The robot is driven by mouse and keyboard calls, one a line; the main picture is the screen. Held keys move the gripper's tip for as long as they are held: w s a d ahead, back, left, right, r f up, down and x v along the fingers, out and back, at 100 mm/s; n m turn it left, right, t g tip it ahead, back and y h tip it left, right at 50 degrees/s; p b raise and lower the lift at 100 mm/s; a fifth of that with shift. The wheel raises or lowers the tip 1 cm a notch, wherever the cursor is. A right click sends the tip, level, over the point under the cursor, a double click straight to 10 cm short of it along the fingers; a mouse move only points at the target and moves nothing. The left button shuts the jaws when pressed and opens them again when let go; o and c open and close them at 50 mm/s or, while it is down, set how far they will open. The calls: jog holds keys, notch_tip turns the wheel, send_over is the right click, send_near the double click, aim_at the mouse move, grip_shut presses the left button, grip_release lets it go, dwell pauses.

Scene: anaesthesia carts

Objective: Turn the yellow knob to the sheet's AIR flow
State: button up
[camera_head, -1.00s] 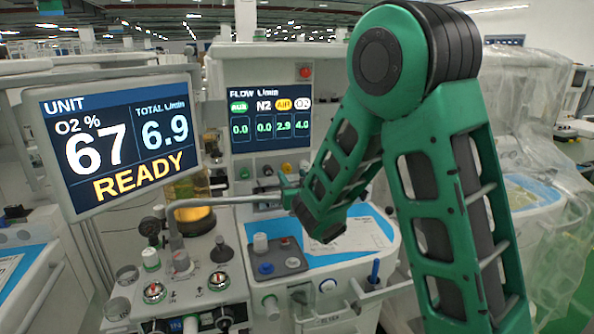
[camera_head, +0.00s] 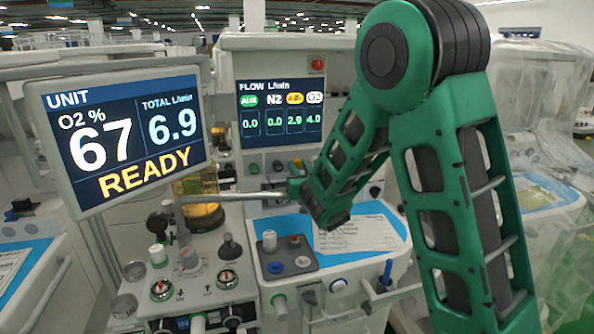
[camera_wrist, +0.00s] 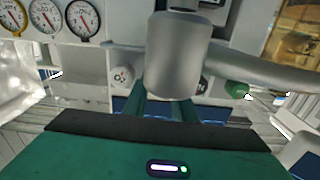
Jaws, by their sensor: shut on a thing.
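The flow screen (camera_head: 281,107) reads AUX 0.0, N2 0.0, AIR 2.9 and O2 4.0. The paper sheet (camera_head: 358,234) lies on the blue mat right of the small grey pad; its writing is too small to read. My gripper's green fingers (camera_wrist: 170,108) reach the knob row below the screen, shut on what I take to be the yellow knob. A silver cylinder (camera_wrist: 178,55) covers their tips and the knob in the wrist view. A white O2 knob (camera_wrist: 122,76) is left of the fingers and a green knob (camera_wrist: 232,90) right.
A metal pipe (camera_head: 232,197) runs across in front of the panel near my gripper. The left monitor (camera_head: 125,140) shows O2 67%, total 6.9 and READY. Several gauges (camera_wrist: 46,17) are at the wrist view's upper left. A dark grey pad (camera_head: 290,262) with small knobs sits on the mat.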

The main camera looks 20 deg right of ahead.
jog(key=shift+n, duration=2)
jog(key=o, duration=1)
jog(key=shift+o, duration=0.2)
